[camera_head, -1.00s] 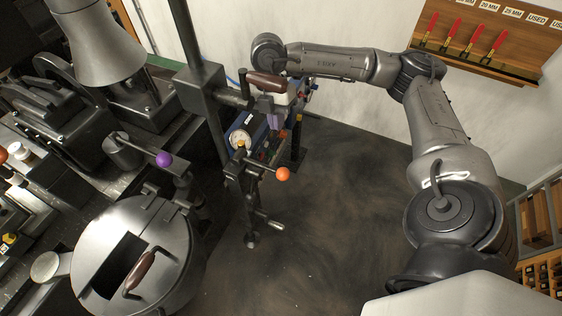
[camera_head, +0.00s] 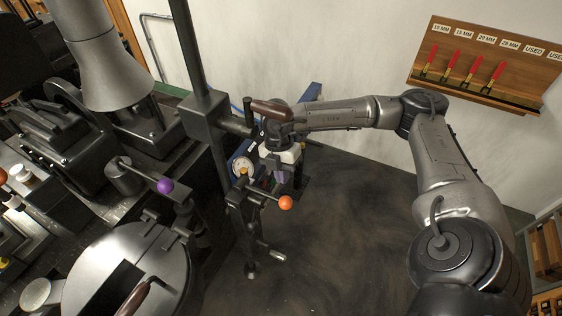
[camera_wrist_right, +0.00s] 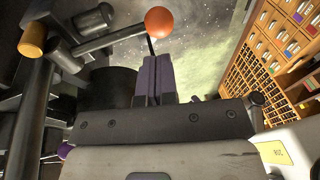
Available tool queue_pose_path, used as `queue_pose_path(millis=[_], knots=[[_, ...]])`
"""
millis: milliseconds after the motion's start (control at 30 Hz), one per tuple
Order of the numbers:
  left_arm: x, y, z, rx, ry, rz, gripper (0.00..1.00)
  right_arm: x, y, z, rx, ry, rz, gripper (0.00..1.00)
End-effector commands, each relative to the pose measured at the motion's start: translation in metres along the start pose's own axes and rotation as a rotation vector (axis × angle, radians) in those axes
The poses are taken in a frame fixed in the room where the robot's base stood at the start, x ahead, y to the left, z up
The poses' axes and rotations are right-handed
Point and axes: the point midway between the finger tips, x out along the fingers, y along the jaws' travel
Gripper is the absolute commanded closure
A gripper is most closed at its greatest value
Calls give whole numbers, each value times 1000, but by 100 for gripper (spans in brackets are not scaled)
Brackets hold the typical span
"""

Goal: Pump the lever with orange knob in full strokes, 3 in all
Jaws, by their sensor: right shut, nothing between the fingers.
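The lever (camera_head: 265,193) is a dark rod that ends in an orange knob (camera_head: 286,202) and slopes a little down to the right from its post. My right gripper (camera_head: 280,177) is shut and empty, its purple fingers just above the lever near the knob in the head view. In the right wrist view the orange knob (camera_wrist_right: 159,22) is just beyond the tips of the closed fingers (camera_wrist_right: 152,62), and the lever rod (camera_wrist_right: 110,41) runs left from it. I cannot tell whether the fingertips touch the knob or lever. My left gripper is not in view.
A pressure gauge (camera_head: 243,165) and a dark vertical column (camera_head: 203,100) stand left of my right gripper. A brown handle (camera_head: 271,111) is close above my wrist. A purple knob (camera_head: 165,186) sits on another lever further left. The floor right of the orange knob is clear.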

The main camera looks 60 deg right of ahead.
Motion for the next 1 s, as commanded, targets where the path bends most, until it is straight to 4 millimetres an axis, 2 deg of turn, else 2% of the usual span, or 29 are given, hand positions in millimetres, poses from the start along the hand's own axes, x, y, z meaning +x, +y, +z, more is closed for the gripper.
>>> queue_pose_path(millis=[33, 200, 400, 1000], knots=[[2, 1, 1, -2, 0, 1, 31, 11, 0, 0, 0, 0, -4, 100], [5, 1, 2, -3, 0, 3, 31, 36, 0, 0, 0, 0, -3, 100], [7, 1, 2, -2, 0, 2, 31, 54, 0, 0, 0, 1, -1, 100], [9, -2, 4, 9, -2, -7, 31, 62, 2, -1, -4, 0, 4, 100]])
